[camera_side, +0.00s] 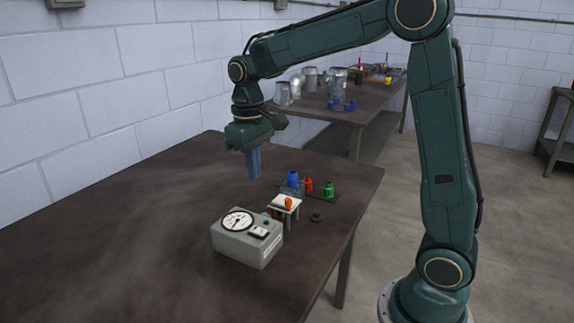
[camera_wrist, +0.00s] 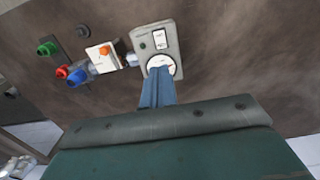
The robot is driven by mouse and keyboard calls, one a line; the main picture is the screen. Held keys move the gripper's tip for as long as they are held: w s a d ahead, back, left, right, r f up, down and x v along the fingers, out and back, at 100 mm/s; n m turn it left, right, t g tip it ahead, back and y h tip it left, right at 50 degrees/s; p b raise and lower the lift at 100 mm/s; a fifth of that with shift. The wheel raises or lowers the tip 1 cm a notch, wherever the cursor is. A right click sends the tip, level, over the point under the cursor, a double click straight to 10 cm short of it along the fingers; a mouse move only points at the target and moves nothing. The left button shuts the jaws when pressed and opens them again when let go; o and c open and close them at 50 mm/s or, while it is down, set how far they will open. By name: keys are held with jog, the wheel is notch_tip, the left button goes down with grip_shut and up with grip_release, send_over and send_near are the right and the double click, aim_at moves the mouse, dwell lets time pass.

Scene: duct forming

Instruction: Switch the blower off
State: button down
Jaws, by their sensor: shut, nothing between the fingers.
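The blower unit appears to be the grey box (camera_side: 245,247) with a round white dial (camera_side: 237,221) and a small black-and-white switch (camera_side: 260,232) on its top. In the wrist view the box (camera_wrist: 172,47) lies beyond my fingertips, and its switch (camera_wrist: 159,38) shows clear above the dial. Which way the switch is set is too small to tell. My gripper (camera_side: 254,177) has its blue fingers shut and empty, pointing down above the table behind the box, apart from it. In the wrist view the fingers (camera_wrist: 157,102) overlap the lower part of the dial.
Beside the box stands a small white platform (camera_side: 284,203) with an orange knob (camera_side: 288,203). Blue (camera_side: 292,176), red (camera_side: 308,185) and green (camera_side: 328,189) capped pieces stand behind it. A small black disc (camera_side: 316,217) lies nearby. The table's left side (camera_side: 100,240) is clear.

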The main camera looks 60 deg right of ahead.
aim_at(263, 232)
jog(key=shift+s+f, duration=0.1)
jog(key=shift+s, duration=0.3)
jog(key=shift+f, duration=0.1)
jog(key=f, duration=1.3)
jog(key=shift+s+f, duration=0.25)
jog(key=shift+f, duration=0.15)
jog(key=shift+s+f, duration=0.25)
jog(key=shift+f, duration=0.25)
